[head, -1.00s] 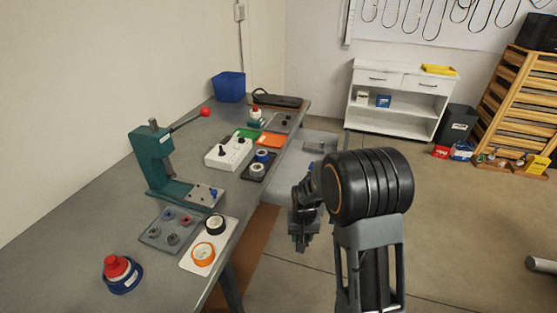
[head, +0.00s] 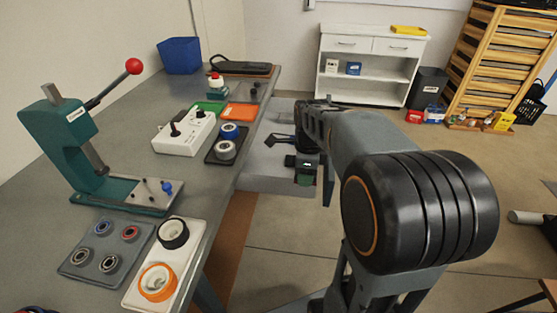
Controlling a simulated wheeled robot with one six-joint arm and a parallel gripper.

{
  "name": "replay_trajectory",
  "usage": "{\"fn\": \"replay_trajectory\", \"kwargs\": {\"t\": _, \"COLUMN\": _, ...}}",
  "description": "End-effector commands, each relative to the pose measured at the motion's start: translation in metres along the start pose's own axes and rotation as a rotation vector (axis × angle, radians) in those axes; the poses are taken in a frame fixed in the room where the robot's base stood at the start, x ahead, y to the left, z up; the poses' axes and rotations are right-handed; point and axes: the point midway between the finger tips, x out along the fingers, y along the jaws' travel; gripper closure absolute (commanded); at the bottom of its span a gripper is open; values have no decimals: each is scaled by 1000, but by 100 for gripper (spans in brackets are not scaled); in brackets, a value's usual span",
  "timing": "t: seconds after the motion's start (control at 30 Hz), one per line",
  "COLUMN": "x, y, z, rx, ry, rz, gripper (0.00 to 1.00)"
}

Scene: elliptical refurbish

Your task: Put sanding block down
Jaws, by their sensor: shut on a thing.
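My gripper (head: 303,163) hangs at the end of my arm, just right of the workbench's front edge in the head view. The fingers are small and partly merge with the block and the dark wrist. The block appears over or in front of the grey surface (head: 268,172) beside the bench. I cannot tell whether it touches that surface.
The workbench (head: 222,188) holds a green press (head: 65,140), a white switch box (head: 184,135), a dark tray with two rolls (head: 213,157), an orange mat (head: 240,111), a bearing tray (head: 90,262) and a blue bin (head: 180,55). A white cabinet (head: 372,42) stands behind.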

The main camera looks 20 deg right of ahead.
Motion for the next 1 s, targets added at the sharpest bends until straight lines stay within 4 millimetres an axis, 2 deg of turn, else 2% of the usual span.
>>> {"fn": "replay_trajectory", "kwargs": {"t": 0.3, "x": 40, "y": -74, "z": 26, "rx": 3, "ry": 1, "rz": 4, "gripper": 83}}
{"fn": "replay_trajectory", "kwargs": {"t": 0.43, "x": 63, "y": -91, "z": 32, "rx": 3, "ry": 1, "rz": 3, "gripper": 83}}
{"fn": "replay_trajectory", "kwargs": {"t": 0.63, "x": 82, "y": -107, "z": 36, "rx": 5, "ry": 0, "rz": 1, "gripper": 83}}
{"fn": "replay_trajectory", "kwargs": {"t": 0.87, "x": 88, "y": -112, "z": 38, "rx": 4, "ry": 0, "rz": 0, "gripper": 83}}
{"fn": "replay_trajectory", "kwargs": {"t": 1.0, "x": 102, "y": -116, "z": 40, "rx": 4, "ry": 1, "rz": 3, "gripper": 83}}
